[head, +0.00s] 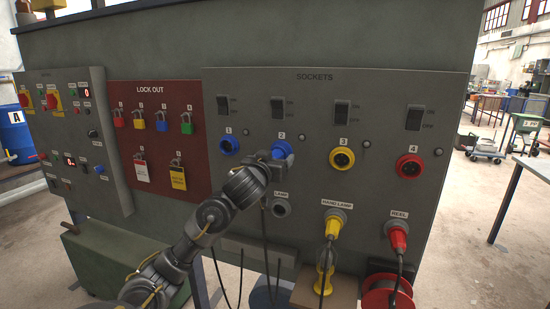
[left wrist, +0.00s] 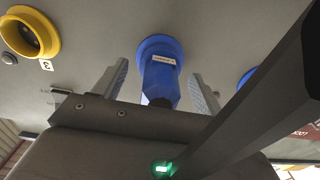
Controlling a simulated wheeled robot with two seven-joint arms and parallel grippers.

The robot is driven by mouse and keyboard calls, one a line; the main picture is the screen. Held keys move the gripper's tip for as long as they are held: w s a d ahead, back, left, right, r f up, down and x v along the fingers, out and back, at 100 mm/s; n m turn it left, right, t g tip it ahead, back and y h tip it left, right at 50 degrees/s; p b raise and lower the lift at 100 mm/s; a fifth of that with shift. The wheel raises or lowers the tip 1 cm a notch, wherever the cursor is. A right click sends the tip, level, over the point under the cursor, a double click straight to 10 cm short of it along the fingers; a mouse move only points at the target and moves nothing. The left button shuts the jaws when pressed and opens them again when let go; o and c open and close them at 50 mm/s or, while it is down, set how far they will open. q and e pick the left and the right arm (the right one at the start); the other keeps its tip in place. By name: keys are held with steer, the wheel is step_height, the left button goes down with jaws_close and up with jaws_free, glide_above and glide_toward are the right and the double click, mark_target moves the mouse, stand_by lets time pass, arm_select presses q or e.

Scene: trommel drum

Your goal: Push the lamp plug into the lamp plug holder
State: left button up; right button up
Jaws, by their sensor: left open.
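The blue lamp plug (left wrist: 160,88) sits in the blue socket 2 (left wrist: 160,43) on the panel, with a small white label on its body. In the head view the blue plug and socket (head: 283,149) show just beyond my gripper. My left gripper (left wrist: 160,71) is open, one finger on each side of the plug with visible gaps; it shows in the head view (head: 272,157) too. The lamp plug holder (head: 281,208) is a grey ring under the LAMP label, below socket 2, and looks empty. My right gripper is not in view.
Socket 1 (head: 229,145) is left of the gripper; yellow socket 3 (head: 342,158) and red socket 4 (head: 409,166) are right. The yellow hand lamp plug (head: 332,226) and red reel plug (head: 398,237) sit in lower holders. Dark cables hang below the panel.

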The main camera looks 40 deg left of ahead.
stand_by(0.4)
arm_select(q)
steer(key=c, duration=1.5)
steer(key=shift+c, duration=0.2)
steer(key=shift+s+d, duration=0.1)
steer(key=shift+p+v, duration=0.75)
steer(key=shift+v, duration=1.65)
steer(key=shift+s+d, duration=0.15)
steer(key=shift+s, duration=0.3)
steer(key=shift+p+v, duration=0.4)
steer(key=shift+v, duration=2.05)
